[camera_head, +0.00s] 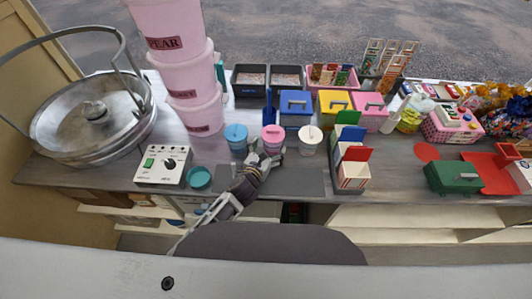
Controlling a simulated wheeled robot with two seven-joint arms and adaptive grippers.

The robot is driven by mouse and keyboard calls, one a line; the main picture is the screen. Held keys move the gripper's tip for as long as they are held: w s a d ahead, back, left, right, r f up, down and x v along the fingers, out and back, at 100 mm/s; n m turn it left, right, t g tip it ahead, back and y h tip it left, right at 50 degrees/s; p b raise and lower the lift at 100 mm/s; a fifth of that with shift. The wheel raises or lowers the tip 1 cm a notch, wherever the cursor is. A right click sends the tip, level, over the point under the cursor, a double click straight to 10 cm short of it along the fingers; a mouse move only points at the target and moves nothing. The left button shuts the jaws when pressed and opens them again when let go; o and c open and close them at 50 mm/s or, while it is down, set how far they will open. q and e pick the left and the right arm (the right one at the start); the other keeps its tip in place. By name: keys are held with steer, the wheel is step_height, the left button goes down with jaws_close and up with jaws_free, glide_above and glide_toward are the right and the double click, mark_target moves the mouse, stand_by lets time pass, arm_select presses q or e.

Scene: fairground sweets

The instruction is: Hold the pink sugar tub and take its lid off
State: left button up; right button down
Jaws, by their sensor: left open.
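The pink sugar tub (272,146) stands upright on the counter, between a blue tub (237,145) and a white-lidded tub (310,147). Its pink lid (272,133) is on top, with a small knob. My left gripper (265,156) is open at the front of the pink tub, with its fingertips near the tub's two sides. I cannot tell whether they touch it. The gripper hides the tub's lower front. My right gripper is not in view.
Stacked pink buckets (200,118), a control box (162,165) and a metal bowl machine (100,120) stand on the left. A teal lid-like disc (199,178) lies near the front. A card holder (353,176) stands right. Dark mats (298,181) near the front edge are bare.

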arm_select(q)
steer(key=shift+x, duration=1.5)
steer(key=shift+w, duration=0.1)
steer(key=shift+c, duration=0.5)
steer(key=c, duration=0.5)
steer(key=shift+d+r, duration=0.1)
steer(key=shift+r, duration=0.05)
steer(key=shift+c, duration=0.2)
steer(key=shift+w, duration=0.1)
steer(key=shift+r, duration=0.1)
steer(key=shift+r+p, duration=0.5)
steer(key=shift+p, duration=0.3)
